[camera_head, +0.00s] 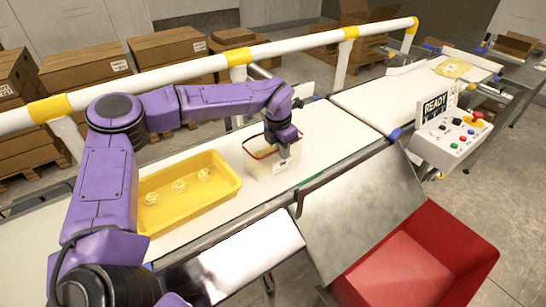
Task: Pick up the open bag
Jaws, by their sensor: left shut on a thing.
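The open bag (262,165) is pale with a red rim and a printed label on its front. It stands upright on the white belt, to the right of the yellow tray. My left gripper (284,150) is over the right side of the bag's top and is shut on the bag. The fingertips are partly hidden by the gripper body and the bag. My right gripper is not in view.
The yellow tray (225,186) holds several small pale-yellow items. A yellow bag (454,67) lies farther along the belt. A control box (452,138), a metal chute (360,215) and a red bin (470,245) are at the right. A white rail (190,69) runs behind the belt.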

